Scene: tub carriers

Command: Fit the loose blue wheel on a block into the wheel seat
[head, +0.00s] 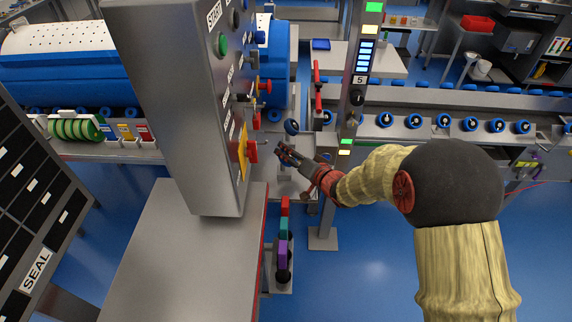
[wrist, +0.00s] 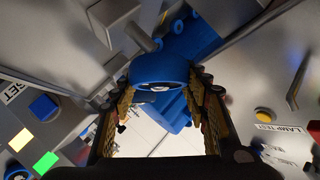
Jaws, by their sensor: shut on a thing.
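My gripper (head: 284,151) is at the middle of the head view, just right of the grey control box. In the wrist view its two ridged fingers are shut on a blue wheel (wrist: 158,70), held at the fingertips with its hub partly showing. I cannot make out the wheel seat or the block clearly.
The grey control box (head: 175,100), with buttons and a red handle (head: 251,151), stands close left of my gripper. A post with lit panels (head: 357,80) stands to the right. A rail with several blue wheels (head: 443,121) runs behind. A blue tank (head: 75,65) is at left.

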